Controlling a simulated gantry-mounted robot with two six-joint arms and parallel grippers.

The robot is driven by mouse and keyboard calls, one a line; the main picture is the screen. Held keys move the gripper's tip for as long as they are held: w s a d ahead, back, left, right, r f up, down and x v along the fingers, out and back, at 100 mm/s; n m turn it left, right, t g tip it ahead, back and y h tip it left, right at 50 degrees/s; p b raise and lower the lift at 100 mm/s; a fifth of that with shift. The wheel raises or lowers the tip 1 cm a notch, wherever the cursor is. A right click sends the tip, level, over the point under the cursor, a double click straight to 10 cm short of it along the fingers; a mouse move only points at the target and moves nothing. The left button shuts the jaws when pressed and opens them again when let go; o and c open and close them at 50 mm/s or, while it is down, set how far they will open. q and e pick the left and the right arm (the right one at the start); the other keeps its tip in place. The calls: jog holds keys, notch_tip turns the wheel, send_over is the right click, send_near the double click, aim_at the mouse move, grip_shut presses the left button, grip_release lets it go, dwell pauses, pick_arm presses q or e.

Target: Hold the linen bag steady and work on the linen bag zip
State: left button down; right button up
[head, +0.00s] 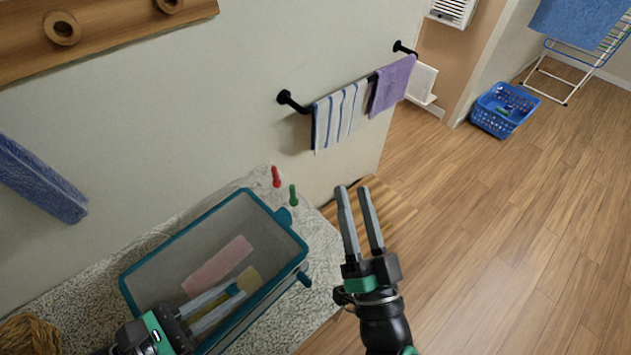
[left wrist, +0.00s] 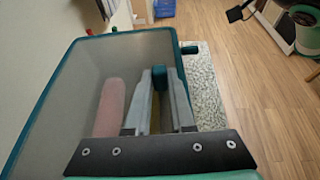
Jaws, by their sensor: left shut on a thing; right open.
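The linen bag (head: 215,262) is a box-shaped case with teal edges and a greyish see-through top. It lies on the speckled counter, with a pink shape and a yellowish shape showing through. My left gripper (head: 240,289) is over its near side. In the left wrist view its fingers (left wrist: 159,80) are shut on a small teal tab (left wrist: 159,76) of the bag. Teal tabs also stick out at the far end (head: 283,216) and right side (head: 304,278). My right gripper (head: 357,190) is open and empty, right of the bag. I cannot make out which part is the zip pull.
A red peg (head: 276,176) and a green peg (head: 293,195) stand on the counter (head: 322,245) beyond the bag. A rope coil (head: 30,335) is at lower left. A towel rail (head: 300,105) hangs on the wall. A blue basket (head: 503,110) stands on the floor.

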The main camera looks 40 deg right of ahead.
jog(key=r, duration=0.1)
jog(key=w+r+m, duration=0.1)
jog(key=shift+d+r+h, duration=0.2)
jog(key=shift+r+h, duration=0.1)
jog(key=shift+r, duration=0.05)
jog(key=n+g+y, duration=0.1)
jog(key=n+y, duration=1.2)
jog(key=n, duration=0.2)
send_near(311, 286)
jog(key=shift+m, duration=0.3)
jog(key=w, duration=0.3)
jog(key=w+a, duration=0.1)
jog(key=w, duration=0.7)
jog(key=shift+w+a+r, duration=0.1)
jog(key=shift+a+r, duration=0.05)
jog(key=shift+r, duration=0.15)
